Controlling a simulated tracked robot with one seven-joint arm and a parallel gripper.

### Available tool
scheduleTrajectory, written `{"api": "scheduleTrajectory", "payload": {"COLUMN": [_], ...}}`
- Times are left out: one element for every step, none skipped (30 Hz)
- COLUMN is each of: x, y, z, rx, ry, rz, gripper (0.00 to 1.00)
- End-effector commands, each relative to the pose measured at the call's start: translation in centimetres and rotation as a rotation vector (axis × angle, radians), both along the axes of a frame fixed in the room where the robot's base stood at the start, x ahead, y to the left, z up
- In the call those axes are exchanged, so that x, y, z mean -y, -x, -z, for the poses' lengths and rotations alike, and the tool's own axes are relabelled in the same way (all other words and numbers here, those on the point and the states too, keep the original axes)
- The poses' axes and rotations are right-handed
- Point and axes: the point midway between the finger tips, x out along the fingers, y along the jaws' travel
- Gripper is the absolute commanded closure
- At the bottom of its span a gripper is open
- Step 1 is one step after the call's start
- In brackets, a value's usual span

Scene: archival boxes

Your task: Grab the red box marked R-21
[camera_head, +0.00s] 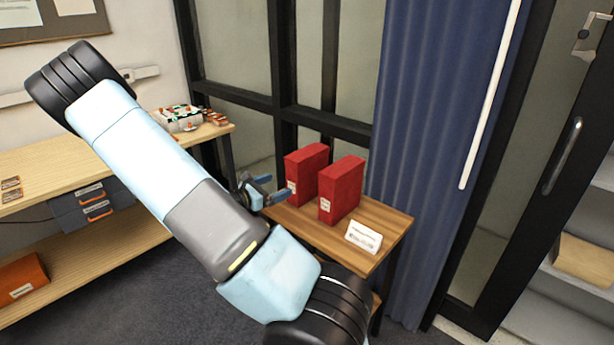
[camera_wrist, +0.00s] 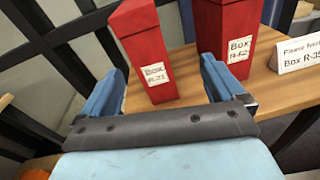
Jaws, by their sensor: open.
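Two upright red boxes stand side by side on a small wooden table (camera_head: 385,220). The left red box (camera_head: 310,165) bears a white label reading about "Box R-21" in the wrist view (camera_wrist: 150,45). My gripper (camera_head: 270,190) is open and empty, in front of the left box. In the wrist view its blue fingers (camera_wrist: 161,70) spread to either side of that box's lower part, apart from it as far as I can tell.
A white sign card (camera_head: 363,237) stands at the table's front right; in the wrist view it reads about "Box R-35". A blue curtain (camera_head: 425,150) hangs behind the table. Dark window framing is behind the boxes. A long wooden workbench (camera_head: 60,175) is at left.

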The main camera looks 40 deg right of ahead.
Motion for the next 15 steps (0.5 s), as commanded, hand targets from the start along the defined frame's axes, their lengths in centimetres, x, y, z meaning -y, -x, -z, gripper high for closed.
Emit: {"api": "scheduleTrajectory", "payload": {"x": [0.2, 0.3, 0.3, 0.4, 0.4, 0.5, 0.5, 0.6, 0.9, 1.2, 1.5, 2.1, 2.6, 3.1, 3.8], "y": [-0.4, -0.6, -0.8, -1.0, -1.1, -1.3, -1.4, -1.4, -1.5, -1.5, -1.6, -1.6, -1.6, -1.6, -1.7], "z": [0.4, 0.6, 0.8, 0.9, 1.0, 1.1, 1.1, 1.2, 1.2, 1.2, 1.2, 1.2, 1.2, 1.2, 1.2], "rx": [-0.029, -0.043, -0.060, -0.069, -0.078, -0.087, -0.092, -0.096, -0.098, -0.100, -0.100, -0.100, -0.100, -0.100, -0.100], "ry": [0.023, 0.034, 0.046, 0.054, 0.060, 0.068, 0.072, 0.075, 0.078, 0.079, 0.079, 0.080, 0.080, 0.079, 0.079], "rz": [-0.022, -0.033, -0.047, -0.056, -0.064, -0.072, -0.075, -0.079, -0.081, -0.082, -0.082, -0.081, -0.081, -0.081, -0.080], "gripper": [0.04, 0.04, 0.04, 0.04, 0.04, 0.04, 0.04, 0.04, 0.04, 0.04, 0.04, 0.04, 0.04, 0.04, 0.04]}}
